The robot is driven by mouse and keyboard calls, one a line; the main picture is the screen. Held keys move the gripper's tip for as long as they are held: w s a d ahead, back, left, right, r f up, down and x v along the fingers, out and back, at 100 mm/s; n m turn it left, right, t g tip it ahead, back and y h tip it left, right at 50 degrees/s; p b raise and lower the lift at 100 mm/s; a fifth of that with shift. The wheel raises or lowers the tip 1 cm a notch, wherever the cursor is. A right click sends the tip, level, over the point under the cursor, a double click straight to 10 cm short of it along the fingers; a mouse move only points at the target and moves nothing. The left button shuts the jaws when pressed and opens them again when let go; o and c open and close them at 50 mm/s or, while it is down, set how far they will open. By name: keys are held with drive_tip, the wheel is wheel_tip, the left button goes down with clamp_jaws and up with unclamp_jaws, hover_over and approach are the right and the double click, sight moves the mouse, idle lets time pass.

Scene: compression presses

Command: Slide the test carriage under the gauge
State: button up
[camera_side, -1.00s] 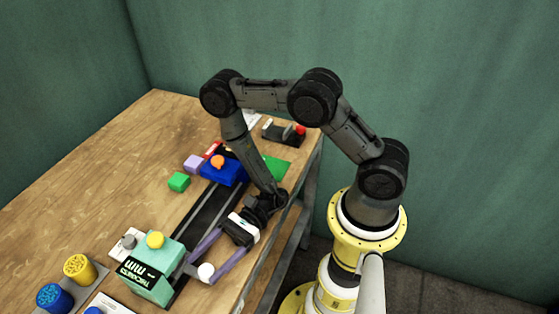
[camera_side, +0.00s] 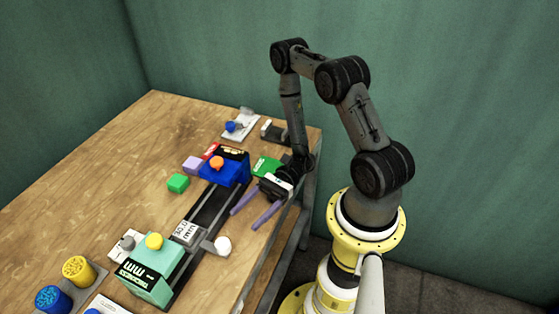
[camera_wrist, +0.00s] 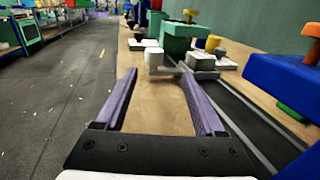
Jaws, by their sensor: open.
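The test carriage (camera_side: 187,234) is a grey block with a printed label on the dark rail (camera_side: 210,208). Its side arm ends in a white knob (camera_side: 223,245). The carriage stands just outside the teal gauge (camera_side: 146,286), marked THICKNESS MM, with a yellow knob on top. A blue unit (camera_side: 224,171) with an orange knob straddles the rail's far end. My gripper (camera_side: 243,220) is open and empty, its purple fingers pointing toward the white knob but apart from it. In the wrist view, the white knob (camera_wrist: 153,60) shows beyond the fingertips, the teal gauge (camera_wrist: 182,42) behind.
Yellow (camera_side: 79,269) and blue (camera_side: 54,298) cylinders stand at the front left. The table's left middle is clear.

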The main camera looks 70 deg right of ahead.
drive_tip(key=v, duration=0.4)
drive_tip(key=shift+s+d+r, duration=0.1)
drive_tip(key=shift+d+r, duration=0.1)
drive_tip(key=shift+d, duration=0.05)
wheel_tip(320, 180, up, 2)
drive_tip(key=n+g, duration=0.2)
drive_tip(key=n, duration=0.1)
drive_tip(key=shift+s+a+r+g+h, duration=0.15)
drive_tip(key=shift+g+h, duration=0.15)
drive_tip(key=shift+g, duration=0.1)
drive_tip(key=s+r+n+g+h, duration=0.4)
drive_tip(key=r+n+h, duration=0.7)
drive_tip(key=r+n, duration=0.1)
drive_tip(key=shift+r, duration=0.35)
drive_tip(key=shift+s, duration=0.15)
